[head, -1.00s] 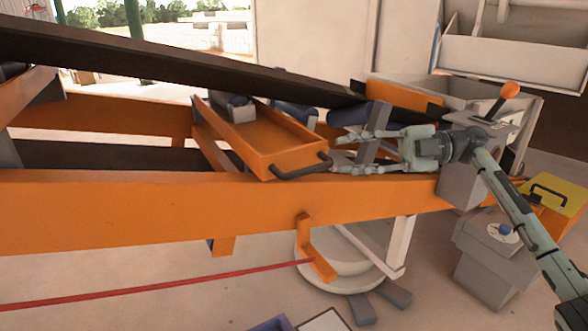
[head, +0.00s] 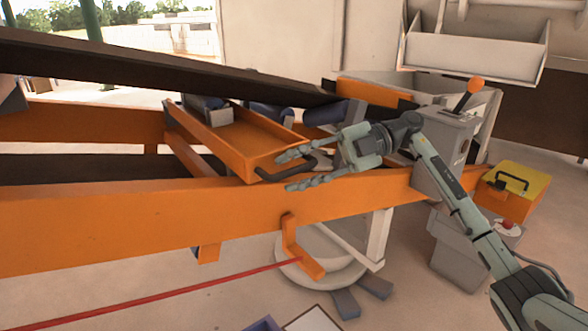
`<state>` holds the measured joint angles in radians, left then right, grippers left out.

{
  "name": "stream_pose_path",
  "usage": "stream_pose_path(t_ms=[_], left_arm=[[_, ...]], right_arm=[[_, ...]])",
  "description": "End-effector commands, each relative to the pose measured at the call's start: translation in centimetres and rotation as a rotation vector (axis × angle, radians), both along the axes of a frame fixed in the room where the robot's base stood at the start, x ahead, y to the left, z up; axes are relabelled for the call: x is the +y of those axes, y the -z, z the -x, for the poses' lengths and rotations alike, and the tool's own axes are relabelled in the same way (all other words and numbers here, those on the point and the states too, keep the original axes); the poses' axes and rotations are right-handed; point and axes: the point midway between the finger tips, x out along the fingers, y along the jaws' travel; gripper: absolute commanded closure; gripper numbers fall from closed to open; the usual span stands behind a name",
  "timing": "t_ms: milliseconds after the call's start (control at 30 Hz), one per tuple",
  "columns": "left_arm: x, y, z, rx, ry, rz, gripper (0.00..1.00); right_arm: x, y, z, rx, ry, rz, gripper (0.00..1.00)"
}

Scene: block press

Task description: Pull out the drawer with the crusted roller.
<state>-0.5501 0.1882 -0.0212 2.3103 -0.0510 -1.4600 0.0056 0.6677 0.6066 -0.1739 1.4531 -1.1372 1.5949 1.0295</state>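The orange drawer (head: 238,139) sits across the orange frame under the dark sloping belt, its front end towards me. Its dark bar handle (head: 268,176) is on the front face. A grey-blue roller (head: 212,111) shows at the drawer's back end; I cannot make out any crust on it. My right gripper (head: 285,171) is open at the handle, one finger above the bar and one below it. The fingers are apart, and I cannot tell whether they touch the handle. My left gripper is not in view.
The orange frame beam (head: 120,222) runs below the drawer. Blue rollers (head: 327,113) lie behind it. A lever with an orange knob (head: 476,85), a yellow-topped box (head: 518,180) and a grey pedestal with a red button (head: 507,224) stand right. A red cord (head: 180,293) crosses below.

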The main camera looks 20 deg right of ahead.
Motion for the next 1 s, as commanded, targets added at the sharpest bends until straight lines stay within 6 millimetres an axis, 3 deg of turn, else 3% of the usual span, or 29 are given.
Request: stream_pose_path(t_ms=[300,567,1000], left_arm=[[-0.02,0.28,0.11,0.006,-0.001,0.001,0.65],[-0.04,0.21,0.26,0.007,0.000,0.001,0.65],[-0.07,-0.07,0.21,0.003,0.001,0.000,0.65]], right_arm=[[0.37,0.08,0.02,0.000,0.000,0.000,0.68],[0.35,0.08,0.01,0.000,0.000,0.000,1.00],[0.32,0.07,0.04,0.000,0.000,0.000,1.00]])
